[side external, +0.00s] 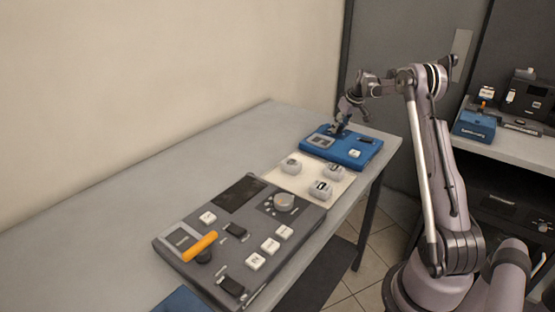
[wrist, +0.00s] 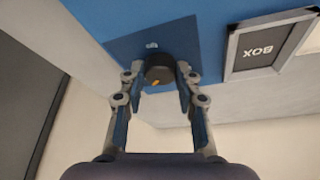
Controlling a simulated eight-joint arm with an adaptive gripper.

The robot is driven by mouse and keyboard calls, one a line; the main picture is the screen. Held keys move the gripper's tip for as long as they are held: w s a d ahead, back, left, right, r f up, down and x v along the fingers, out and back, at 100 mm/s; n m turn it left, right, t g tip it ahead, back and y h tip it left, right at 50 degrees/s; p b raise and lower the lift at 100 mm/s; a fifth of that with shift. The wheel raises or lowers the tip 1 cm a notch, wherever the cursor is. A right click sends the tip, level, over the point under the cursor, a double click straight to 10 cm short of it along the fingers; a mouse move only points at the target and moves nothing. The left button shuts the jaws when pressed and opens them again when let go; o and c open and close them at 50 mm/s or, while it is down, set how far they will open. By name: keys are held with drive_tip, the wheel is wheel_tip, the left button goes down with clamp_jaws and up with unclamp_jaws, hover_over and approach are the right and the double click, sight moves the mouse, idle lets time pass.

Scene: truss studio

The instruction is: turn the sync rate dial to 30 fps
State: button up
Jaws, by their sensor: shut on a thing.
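A dark round dial (wrist: 158,67) with an orange mark sits on a darker blue patch of the blue box (wrist: 225,14), in the wrist view. My gripper (wrist: 160,76) has a finger on each side of the dial and is shut on it. In the side view my gripper (side external: 341,128) reaches down to the back edge of the blue box (side external: 340,153), and its fingers hide the dial there. A small pale mark shows beside the dial, too blurred to read. I cannot tell which rate the dial points to.
In the side view a pale mat (side external: 306,180) with several small grey blocks and a grey control panel (side external: 265,222) with an orange lever (side external: 200,246) lie nearer. The table's left part is clear.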

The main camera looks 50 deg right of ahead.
drive_tip(key=shift+n, duration=0.5)
drive_tip(key=o, duration=1.2)
drive_tip(key=shift+c, duration=0.2)
drive_tip(key=v, duration=1.2)
drive_tip(key=shift+d, duration=0.25)
drive_tip(key=shift+s, duration=0.1)
